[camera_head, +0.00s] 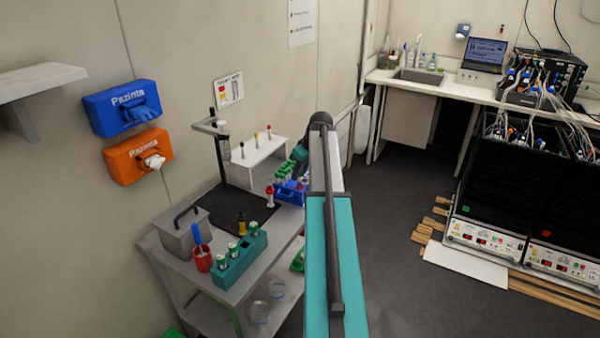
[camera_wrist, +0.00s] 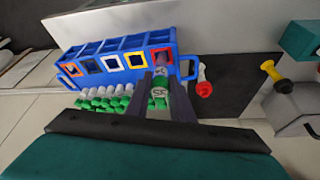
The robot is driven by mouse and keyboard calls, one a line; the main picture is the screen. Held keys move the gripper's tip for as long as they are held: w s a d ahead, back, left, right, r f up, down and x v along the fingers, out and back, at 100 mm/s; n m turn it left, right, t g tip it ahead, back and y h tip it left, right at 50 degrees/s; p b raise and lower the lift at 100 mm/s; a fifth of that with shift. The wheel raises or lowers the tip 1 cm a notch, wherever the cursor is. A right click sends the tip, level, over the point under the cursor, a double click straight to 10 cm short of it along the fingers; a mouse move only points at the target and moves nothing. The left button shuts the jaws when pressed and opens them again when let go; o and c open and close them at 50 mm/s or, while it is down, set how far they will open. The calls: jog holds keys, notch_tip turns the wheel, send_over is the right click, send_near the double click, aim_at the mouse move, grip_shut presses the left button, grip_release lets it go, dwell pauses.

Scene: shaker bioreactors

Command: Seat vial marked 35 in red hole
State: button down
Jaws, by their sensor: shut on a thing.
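My gripper (camera_wrist: 161,82) is shut on a vial (camera_wrist: 159,97) with a green band; its upside-down marking looks like 35. The blue rack (camera_wrist: 105,45) shows coloured square frames on its near face: orange-red at the left end, then blue, white, yellow, and red at the right end (camera_wrist: 152,52). The vial's far end lies in front of the red frame in the wrist view; I cannot tell whether it is inside the hole. In the head view the rack (camera_head: 291,194) is on the grey cart, and my arm hides the gripper.
Several green-and-white vials (camera_wrist: 112,99) show below the rack. A red-and-white vial (camera_head: 270,195) stands beside it. A teal rack (camera_head: 240,262), red cup (camera_head: 203,260) and grey box (camera_head: 182,232) are on the cart. A white stand (camera_head: 258,152) is behind.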

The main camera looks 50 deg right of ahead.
aim_at(300, 179)
jog(key=shift+f+b, duration=1)
jog(key=shift+f, duration=0.85)
dwell(2.9)
jog(key=c, duration=1.5)
grip_release()
jog(key=shift+s+r, duration=0.1)
jog(key=shift+r, duration=0.05)
jog(key=shift+b+v, duration=1.95)
jog(key=shift+v, duration=4.8)
